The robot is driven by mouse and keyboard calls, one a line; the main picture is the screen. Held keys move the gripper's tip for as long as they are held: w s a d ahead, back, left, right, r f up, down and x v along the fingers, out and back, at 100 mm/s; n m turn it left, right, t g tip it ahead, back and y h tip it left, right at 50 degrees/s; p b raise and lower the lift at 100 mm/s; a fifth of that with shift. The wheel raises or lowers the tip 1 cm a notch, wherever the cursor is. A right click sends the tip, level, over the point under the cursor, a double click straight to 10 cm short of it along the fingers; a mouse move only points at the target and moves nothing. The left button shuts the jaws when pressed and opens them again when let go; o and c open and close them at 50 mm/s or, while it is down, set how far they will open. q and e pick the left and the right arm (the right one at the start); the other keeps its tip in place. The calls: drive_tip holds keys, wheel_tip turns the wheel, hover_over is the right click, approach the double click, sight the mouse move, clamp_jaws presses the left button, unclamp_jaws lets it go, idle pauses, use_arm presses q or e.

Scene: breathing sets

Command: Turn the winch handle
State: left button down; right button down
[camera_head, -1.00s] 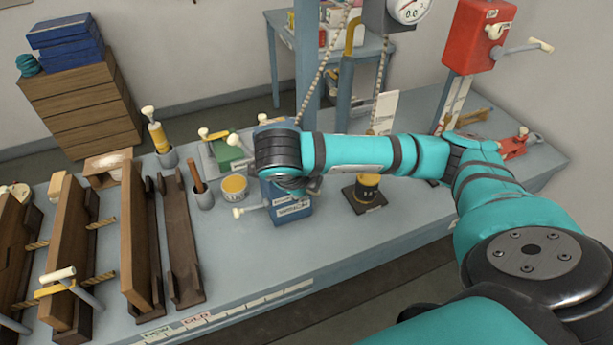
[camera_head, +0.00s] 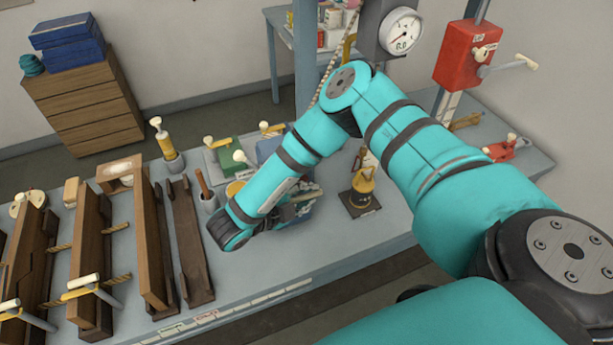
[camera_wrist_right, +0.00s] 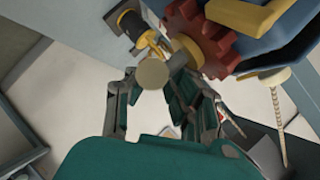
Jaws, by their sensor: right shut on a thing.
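The winch has a blue housing (camera_head: 302,212), mostly hidden behind my right arm in the head view. In the right wrist view its blue body (camera_wrist_right: 290,40) and a red toothed gear (camera_wrist_right: 205,38) show close up. The pale round end of the winch handle (camera_wrist_right: 152,73) sits between the fingers of my right gripper (camera_wrist_right: 152,82), which is shut on it. In the head view my right gripper (camera_head: 300,199) is at the winch, partly covered by my wrist. My left gripper is not in view.
A dial gauge (camera_head: 401,30) hangs above. A red box with a crank (camera_head: 468,55) is at the back right. Wooden clamped pieces (camera_head: 155,245) fill the bench's left.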

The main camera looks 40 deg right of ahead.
idle(0.6)
drive_tip(key=c, duration=1)
unclamp_jaws()
drive_tip(key=shift+w+a, duration=0.15)
drive_tip(key=shift+w, duration=0.05)
drive_tip(key=shift+c, duration=0.2)
drive_tip(key=shift+s, duration=0.1)
drive_tip(key=v, duration=1.2)
drive_tip(key=shift+f, duration=0.25)
drive_tip(key=shift+a, duration=0.1)
